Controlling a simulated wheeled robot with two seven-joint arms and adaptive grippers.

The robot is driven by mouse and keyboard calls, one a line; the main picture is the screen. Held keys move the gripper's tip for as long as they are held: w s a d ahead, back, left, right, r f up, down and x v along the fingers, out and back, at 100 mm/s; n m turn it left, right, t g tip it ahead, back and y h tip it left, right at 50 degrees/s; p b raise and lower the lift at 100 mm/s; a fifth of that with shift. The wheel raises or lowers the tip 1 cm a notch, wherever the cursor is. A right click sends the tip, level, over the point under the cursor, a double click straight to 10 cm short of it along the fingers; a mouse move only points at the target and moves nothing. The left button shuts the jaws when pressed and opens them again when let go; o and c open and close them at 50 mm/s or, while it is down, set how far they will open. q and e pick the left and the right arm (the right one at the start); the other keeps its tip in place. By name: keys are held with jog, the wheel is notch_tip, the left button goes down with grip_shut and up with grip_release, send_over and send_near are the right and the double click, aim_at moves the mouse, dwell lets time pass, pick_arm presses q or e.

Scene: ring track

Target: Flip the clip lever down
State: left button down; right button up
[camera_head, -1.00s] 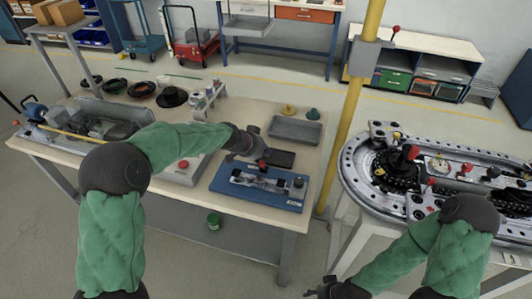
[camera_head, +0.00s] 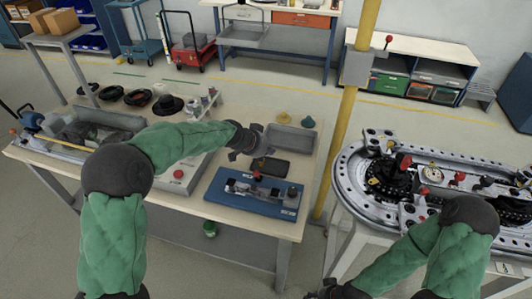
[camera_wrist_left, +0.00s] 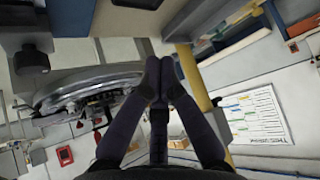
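A blue base plate (camera_head: 225,207) lies near the front right of the wooden table. It carries a metal clip fixture (camera_head: 262,190) with a small red knob (camera_head: 256,175), seemingly the clip lever. The lever is too small for me to tell its angle. My left gripper (camera_head: 248,142) is above and behind the plate, apart from the knob. In the left wrist view its fingers (camera_wrist_left: 159,68) meet at the tips with nothing between them. My right gripper (camera_head: 328,291) is low at the bottom edge, partly cut off, and its fingers are unclear.
A dark shallow tray (camera_head: 270,167) lies just behind the blue plate, and a grey bin (camera_head: 291,139) stands behind that. A yellow pole (camera_head: 345,130) and the ring track (camera_head: 345,205) are to the right.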

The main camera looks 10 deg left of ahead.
aim_at(258, 172)
pick_arm(q)
jog(key=s, duration=0.1)
jog(key=s+a+r, duration=0.1)
jog(key=s, duration=0.1)
jog(key=s+a, duration=0.1)
jog(key=s, duration=0.1)
jog(key=shift+s+a+r, duration=0.25)
jog(key=shift+r, duration=0.1)
jog(key=shift+s+a+r, duration=0.15)
jog(key=shift+s+a, duration=0.05)
jog(key=shift+s, duration=0.4)
jog(key=shift+s+a+r, duration=0.2)
jog(key=shift+s+a, duration=0.05)
jog(key=shift+s, duration=0.3)
jog(key=shift+s+a+r, duration=0.15)
jog(key=shift+s+a, duration=0.05)
jog(key=shift+s, duration=0.4)
